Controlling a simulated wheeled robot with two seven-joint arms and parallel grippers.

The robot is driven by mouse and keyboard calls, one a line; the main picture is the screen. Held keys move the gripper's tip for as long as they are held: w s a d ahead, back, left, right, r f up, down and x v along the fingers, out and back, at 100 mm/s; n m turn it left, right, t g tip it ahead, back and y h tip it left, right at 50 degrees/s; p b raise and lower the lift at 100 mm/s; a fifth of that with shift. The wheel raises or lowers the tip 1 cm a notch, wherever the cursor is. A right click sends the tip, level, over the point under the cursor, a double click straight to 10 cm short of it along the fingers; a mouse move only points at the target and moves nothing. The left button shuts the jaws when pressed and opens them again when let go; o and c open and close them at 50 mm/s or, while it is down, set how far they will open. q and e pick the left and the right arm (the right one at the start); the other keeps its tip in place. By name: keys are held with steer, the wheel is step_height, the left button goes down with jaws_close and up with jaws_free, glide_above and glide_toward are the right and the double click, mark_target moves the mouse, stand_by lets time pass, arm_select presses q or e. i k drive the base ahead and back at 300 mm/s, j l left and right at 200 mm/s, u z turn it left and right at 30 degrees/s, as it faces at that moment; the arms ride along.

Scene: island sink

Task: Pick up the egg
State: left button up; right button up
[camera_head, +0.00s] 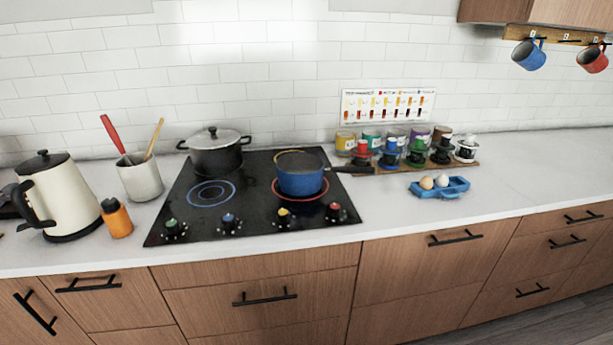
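Two eggs sit in a small blue egg tray (455,189) on the counter, to the right of the stove. One egg (426,183) is tan and sits on the left. The other egg (442,180) is paler and sits just right of it. Both rise above the tray's rim and nothing covers them. Neither of my grippers shows in the head view.
A black stove (250,200) holds a blue pan (300,180) with its handle pointing right, and a lidded black pot (215,155). Several jars and colored stands (415,155) are behind the tray. The white counter (530,175) is clear to the right.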

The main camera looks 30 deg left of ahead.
mark_target(427, 183)
steer(key=i+z, duration=0.15)
steer(key=z, duration=0.25)
steer(key=i+z, duration=0.15)
steer(key=z, duration=0.25)
steer(key=i+j+z, duration=0.1)
steer(key=z, duration=0.3)
steer(key=i, duration=0.05)
